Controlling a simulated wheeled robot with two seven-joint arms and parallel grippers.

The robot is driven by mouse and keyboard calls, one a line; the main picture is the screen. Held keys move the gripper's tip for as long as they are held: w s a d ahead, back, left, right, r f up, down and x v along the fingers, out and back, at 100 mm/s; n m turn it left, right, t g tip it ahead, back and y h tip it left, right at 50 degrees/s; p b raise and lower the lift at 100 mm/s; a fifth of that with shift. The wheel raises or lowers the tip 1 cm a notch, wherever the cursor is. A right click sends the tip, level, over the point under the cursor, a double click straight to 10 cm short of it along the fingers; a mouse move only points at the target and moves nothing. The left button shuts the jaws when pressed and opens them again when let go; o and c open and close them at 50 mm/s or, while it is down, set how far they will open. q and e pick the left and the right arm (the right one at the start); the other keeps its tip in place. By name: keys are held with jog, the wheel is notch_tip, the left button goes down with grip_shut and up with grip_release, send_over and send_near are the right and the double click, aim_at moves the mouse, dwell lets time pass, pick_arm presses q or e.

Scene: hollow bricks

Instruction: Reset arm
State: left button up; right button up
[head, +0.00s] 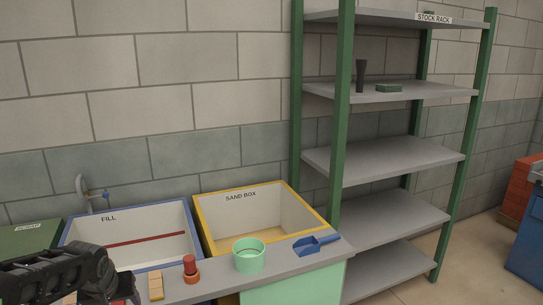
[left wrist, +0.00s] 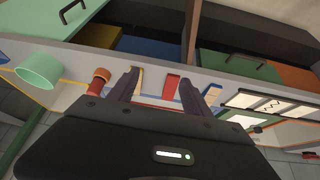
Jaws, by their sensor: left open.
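My left arm (head: 60,272) reaches in black from the lower left corner of the head view, above the front of the blue-rimmed FILL basin. Its fingertips are not clear there. In the left wrist view my left gripper (left wrist: 160,86) is open, its two dark fingers apart. A red piece (left wrist: 171,87) shows beyond the gap between them, and nothing is seen gripped. My right gripper is in neither view.
Behind are the FILL basin (head: 190,214) and yellow-rimmed SAND BOX (head: 284,186). A green-posted stock rack (head: 385,155) stands right.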

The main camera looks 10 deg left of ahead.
pick_arm(q)
jog(key=w+d+f+m+t+h, duration=0.2)
jog(key=w+d+f+h, duration=0.15)
jog(key=d+f, duration=0.6)
jog(key=s+d+f+g+h, duration=0.1)
jog(key=s+d+f, duration=0.4)
jog(key=d+f, duration=0.7)
jog(key=s+d+f+g, duration=0.2)
jog(key=s+d+f, duration=0.2)
jog(key=s, duration=0.3)
jog(key=s+d+f+m+g+h, duration=0.1)
jog(key=s+d+f, duration=0.3)
jog(key=s, duration=0.3)
jog(key=s+d+f+g+h, duration=0.1)
jog(key=s+d+f+g, duration=0.1)
jog(key=s+d+f, duration=0.3)
jog(key=shift+s+d+g, duration=0.15)
jog(key=shift+s+g, duration=0.15)
jog(key=shift+s, duration=0.95)
